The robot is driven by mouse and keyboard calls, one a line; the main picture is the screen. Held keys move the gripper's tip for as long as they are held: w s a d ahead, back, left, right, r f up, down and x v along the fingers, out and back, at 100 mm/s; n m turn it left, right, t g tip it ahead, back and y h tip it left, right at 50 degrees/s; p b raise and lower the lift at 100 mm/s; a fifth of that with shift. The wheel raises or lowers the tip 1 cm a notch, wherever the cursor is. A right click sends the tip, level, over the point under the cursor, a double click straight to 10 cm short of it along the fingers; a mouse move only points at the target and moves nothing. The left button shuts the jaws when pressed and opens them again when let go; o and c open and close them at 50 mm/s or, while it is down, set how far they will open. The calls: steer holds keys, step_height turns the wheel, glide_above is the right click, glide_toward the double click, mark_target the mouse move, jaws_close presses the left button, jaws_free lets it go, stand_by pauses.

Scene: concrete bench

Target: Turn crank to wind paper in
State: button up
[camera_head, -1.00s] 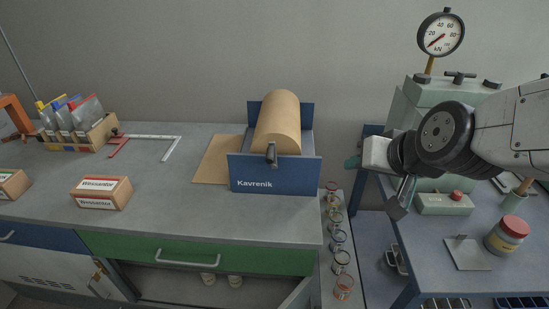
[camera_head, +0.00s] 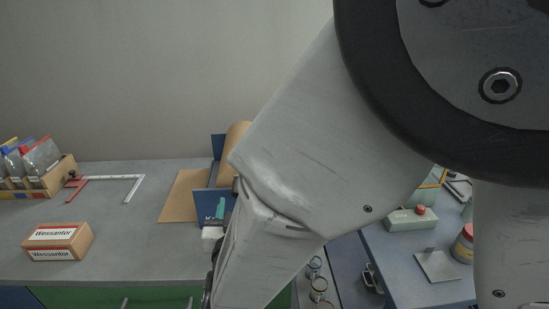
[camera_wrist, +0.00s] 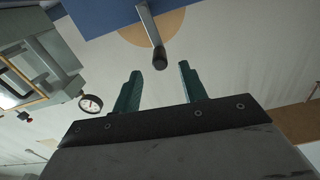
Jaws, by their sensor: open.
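The blue paper dispenser (camera_head: 218,147) holds a brown paper roll (camera_head: 237,142), both largely covered by my arm in the head view. A flat brown paper sheet (camera_head: 183,197) lies to their left. In the wrist view the crank (camera_wrist: 148,22) shows as a grey arm with a dark knob (camera_wrist: 159,57), against the blue end panel (camera_wrist: 100,14) and the round roll end (camera_wrist: 172,24). My gripper (camera_wrist: 157,70) is open, its two teal fingers apart. The knob points toward the gap between the fingertips, and nothing is held. In the head view one teal finger (camera_head: 220,207) shows before the dispenser.
A Wessantor box (camera_head: 58,242) sits on the grey bench at left front. Glass jars (camera_head: 318,289) line the gap to the right-hand bench. A dial gauge (camera_wrist: 90,103) shows in the wrist view.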

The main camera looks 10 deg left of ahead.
steer(key=x, duration=0.5)
steer(key=shift+w, duration=0.35)
jaws_close()
